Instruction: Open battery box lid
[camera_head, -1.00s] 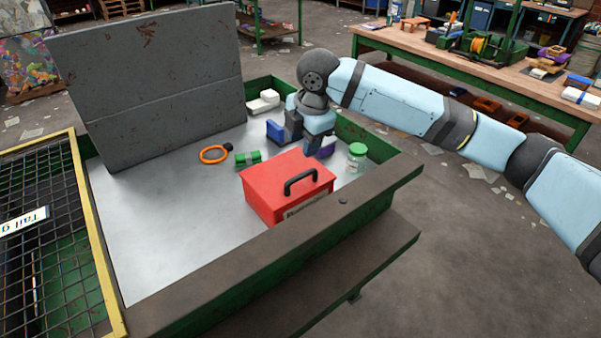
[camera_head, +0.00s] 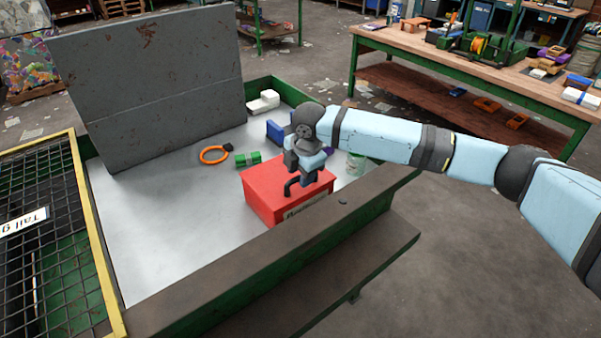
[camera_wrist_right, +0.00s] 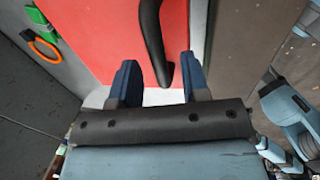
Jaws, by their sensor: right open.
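The battery box is a red box (camera_head: 264,191) with its lid shut, on the metal tray near the front edge. Its black handle (camera_head: 290,189) on top is partly hidden by my right gripper (camera_head: 303,180) in the head view. In the right wrist view the red lid (camera_wrist_right: 100,35) fills the upper middle. There the handle (camera_wrist_right: 152,40) runs down between the two blue fingertips of my open right gripper (camera_wrist_right: 160,80), apart from both. Whether the fingers are level with the handle is hard to tell. My left gripper is not in view.
A green block (camera_head: 248,159), an orange ring (camera_head: 213,155), a blue item (camera_head: 277,131), white blocks (camera_head: 264,101) and a clear jar (camera_head: 355,164) lie around the box. The tray's raised front rim (camera_head: 250,255) is close. The tray surface left of the box is clear.

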